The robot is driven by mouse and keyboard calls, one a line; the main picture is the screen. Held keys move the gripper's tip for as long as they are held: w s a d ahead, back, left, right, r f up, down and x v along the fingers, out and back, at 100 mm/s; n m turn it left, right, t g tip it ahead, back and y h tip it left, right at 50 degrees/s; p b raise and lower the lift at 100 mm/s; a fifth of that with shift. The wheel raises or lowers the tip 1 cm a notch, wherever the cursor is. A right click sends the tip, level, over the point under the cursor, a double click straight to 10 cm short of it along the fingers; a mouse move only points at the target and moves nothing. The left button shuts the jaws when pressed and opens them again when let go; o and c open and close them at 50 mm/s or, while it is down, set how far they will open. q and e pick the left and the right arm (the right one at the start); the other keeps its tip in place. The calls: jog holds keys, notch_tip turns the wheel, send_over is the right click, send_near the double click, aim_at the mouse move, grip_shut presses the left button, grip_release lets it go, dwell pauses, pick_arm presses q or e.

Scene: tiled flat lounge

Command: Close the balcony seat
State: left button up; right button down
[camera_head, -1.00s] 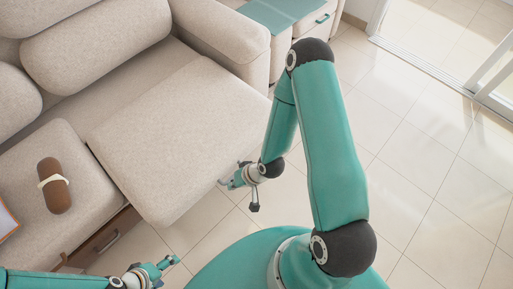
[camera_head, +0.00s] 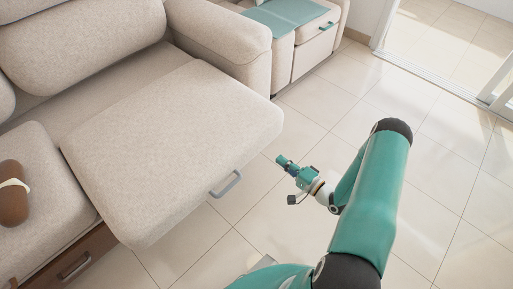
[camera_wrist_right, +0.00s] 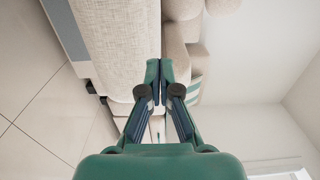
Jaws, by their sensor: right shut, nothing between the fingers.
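The balcony seat (camera_head: 172,145) is a beige sofa cushion with a grey bar handle (camera_head: 226,185) on its front edge. In the head view it juts forward past the left seat (camera_head: 38,185), and its top looks raised or tilted; I cannot tell how far. My right gripper (camera_head: 281,160) is shut and empty, over the floor to the right of the handle and apart from it. In the right wrist view the shut fingertips (camera_wrist_right: 160,70) meet in front of beige upholstery (camera_wrist_right: 118,45). My left gripper is out of view.
A brown roll with a pale band (camera_head: 12,195) lies on the left seat. A drawer handle (camera_head: 74,266) shows below. The sofa arm (camera_head: 225,40) stands behind the seat, with a teal-topped piece (camera_head: 290,14) beyond. Tiled floor (camera_head: 450,215) is clear at right, toward the glass door.

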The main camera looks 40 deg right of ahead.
aim_at(253, 140)
jog(key=w, duration=0.3)
jog(key=w+b, duration=0.1)
jog(key=w, duration=0.3)
jog(key=w+a, duration=0.1)
jog(key=w, duration=0.3)
jog(key=shift+b, duration=0.4)
